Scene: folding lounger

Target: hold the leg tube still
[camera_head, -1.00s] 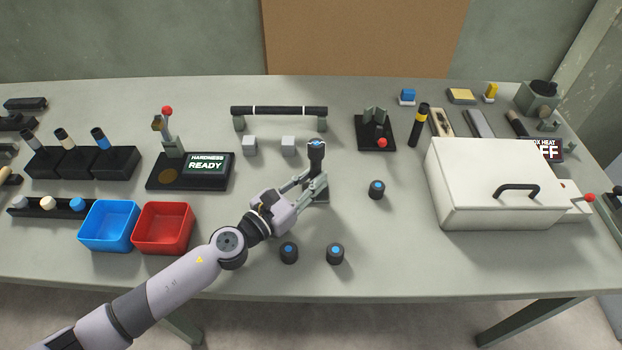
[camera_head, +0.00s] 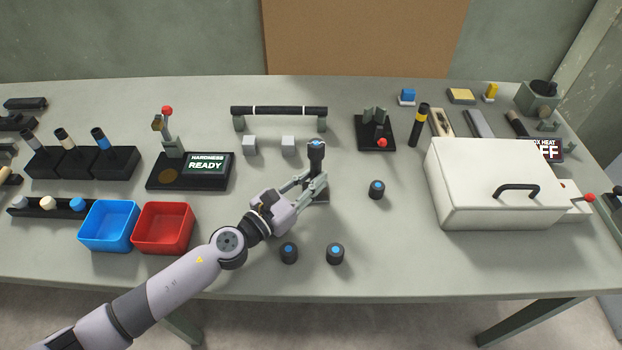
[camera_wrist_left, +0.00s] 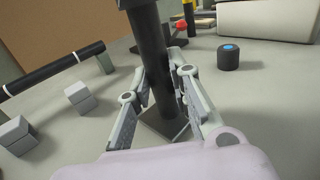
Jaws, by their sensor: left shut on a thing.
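The leg tube (camera_head: 316,160) is a short dark upright tube with a blue disc on its top end, standing on a small dark square base. In the left wrist view the tube (camera_wrist_left: 152,45) runs up between my fingers and its top is out of frame. My left gripper (camera_head: 316,182) reaches in from the lower left and is shut on the lower part of the tube. In the left wrist view its fingers (camera_wrist_left: 158,85) lie on either side of the tube. My right gripper is not in view.
Several black caps with blue tops stand nearby, one (camera_head: 377,189) to the right. A long black tube (camera_head: 280,110) lies on a rack behind, with grey blocks (camera_head: 288,145) before it. Blue (camera_head: 108,226) and red (camera_head: 163,229) bins are left; a white box (camera_head: 490,185) is right.

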